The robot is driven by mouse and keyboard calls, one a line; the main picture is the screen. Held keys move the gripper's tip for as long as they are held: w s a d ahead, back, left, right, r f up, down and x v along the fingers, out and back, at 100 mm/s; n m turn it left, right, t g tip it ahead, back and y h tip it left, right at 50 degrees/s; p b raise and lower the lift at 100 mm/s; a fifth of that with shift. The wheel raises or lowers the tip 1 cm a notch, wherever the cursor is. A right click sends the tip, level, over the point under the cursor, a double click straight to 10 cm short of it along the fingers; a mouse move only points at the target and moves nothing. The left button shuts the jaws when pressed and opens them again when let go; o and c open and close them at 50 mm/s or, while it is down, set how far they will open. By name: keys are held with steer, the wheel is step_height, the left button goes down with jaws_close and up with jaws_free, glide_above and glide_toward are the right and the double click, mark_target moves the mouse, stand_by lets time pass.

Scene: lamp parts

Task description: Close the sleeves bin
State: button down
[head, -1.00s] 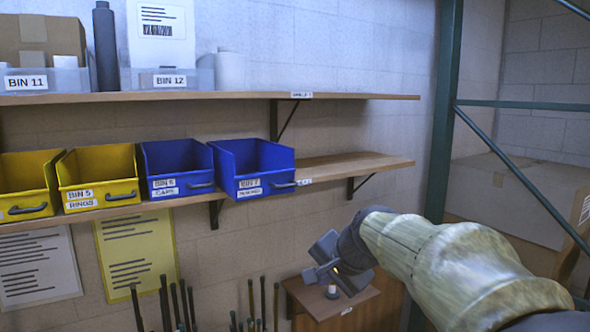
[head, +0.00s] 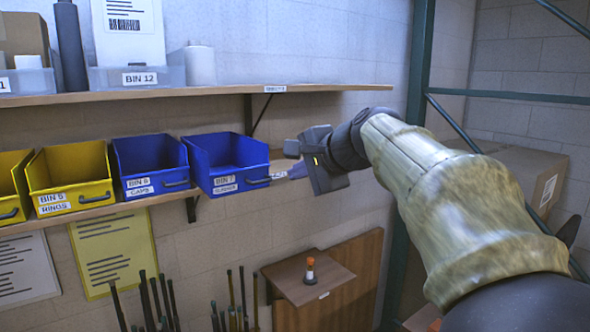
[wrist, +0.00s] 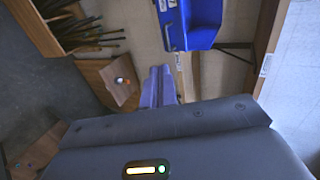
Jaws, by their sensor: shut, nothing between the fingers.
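The blue bin labelled BIN 7 (head: 231,165) sits on the lower shelf, at the right end of the row. Its second label line is too blurred to read surely. It is open at the top, looks empty, and juts past the shelf's front edge. A dark handle (head: 258,181) is on its front. My gripper (head: 290,172) is shut and empty, just right of the bin's front, apart from the handle as far as I can tell. In the wrist view, my pale purple fingers (wrist: 158,86) lie together, below the blue bin (wrist: 193,24).
A blue BIN 6 (head: 150,165) and yellow bins (head: 72,178) stand to the left. The upper shelf (head: 220,91) runs above them. A green rack post (head: 408,150) stands right. A small wooden stand (head: 308,285) holds an orange-topped piece (head: 310,270).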

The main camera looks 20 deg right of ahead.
mark_target(263, 182)
steer(key=p+x, duration=0.1)
steer(key=x, duration=0.3)
steer(key=p+x, duration=0.1)
steer(key=x, duration=0.3)
steer(key=r+p+x, duration=0.1)
steer(key=p+x, duration=0.1)
steer(key=x, duration=0.1)
steer(key=shift+w+a+f, duration=0.15)
steer(key=shift+w+a, duration=0.1)
steer(key=shift+w, duration=0.35)
steer(key=shift+w, duration=0.1)
